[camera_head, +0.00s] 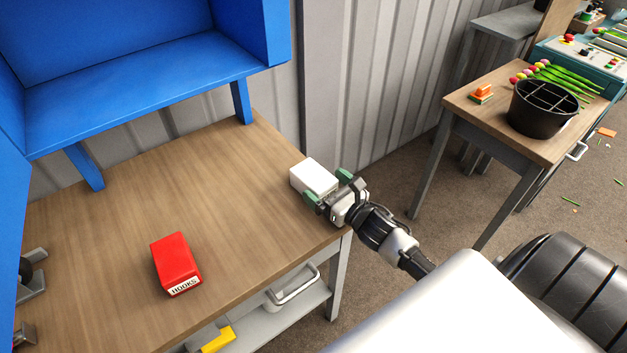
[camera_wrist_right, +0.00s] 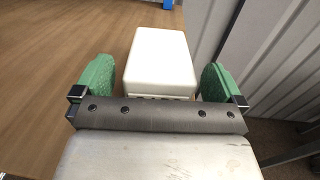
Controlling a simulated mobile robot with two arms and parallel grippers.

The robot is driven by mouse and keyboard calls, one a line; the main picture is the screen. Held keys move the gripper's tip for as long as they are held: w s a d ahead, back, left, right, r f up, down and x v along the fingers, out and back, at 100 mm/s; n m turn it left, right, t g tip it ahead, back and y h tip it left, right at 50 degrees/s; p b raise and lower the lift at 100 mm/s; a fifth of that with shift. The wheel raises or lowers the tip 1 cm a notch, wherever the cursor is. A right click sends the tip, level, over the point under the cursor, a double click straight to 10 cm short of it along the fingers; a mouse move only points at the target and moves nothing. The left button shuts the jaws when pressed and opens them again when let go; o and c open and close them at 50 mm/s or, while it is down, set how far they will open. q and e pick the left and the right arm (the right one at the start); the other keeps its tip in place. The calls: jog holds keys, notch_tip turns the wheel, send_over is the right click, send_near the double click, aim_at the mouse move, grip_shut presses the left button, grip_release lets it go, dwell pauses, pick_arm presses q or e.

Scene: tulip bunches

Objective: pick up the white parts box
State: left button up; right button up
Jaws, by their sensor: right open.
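The white parts box (camera_head: 314,176) sits on the wooden workbench (camera_head: 230,170) near its right corner. My right gripper (camera_head: 328,189) is at the near right side of the box, with its green-padded fingers open. In the right wrist view the box (camera_wrist_right: 161,62) lies between the two spread fingers of the gripper (camera_wrist_right: 160,84), with a gap on each side. Its far end reaches beyond the fingertips. My left gripper is not in view.
A red box marked HOOKS (camera_head: 175,263) stands on the bench to the left. A blue shelf unit (camera_head: 140,85) rises at the back. A corrugated wall (camera_head: 370,80) is behind the bench's right end. A side table (camera_head: 480,105) holds a black bucket (camera_head: 541,108) and tulips.

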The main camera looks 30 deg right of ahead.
aim_at(308, 174)
jog(key=shift+w+a, duration=0.2)
jog(key=shift+w, duration=1.05)
jog(key=c, duration=1.1)
jog(key=shift+r, duration=0.1)
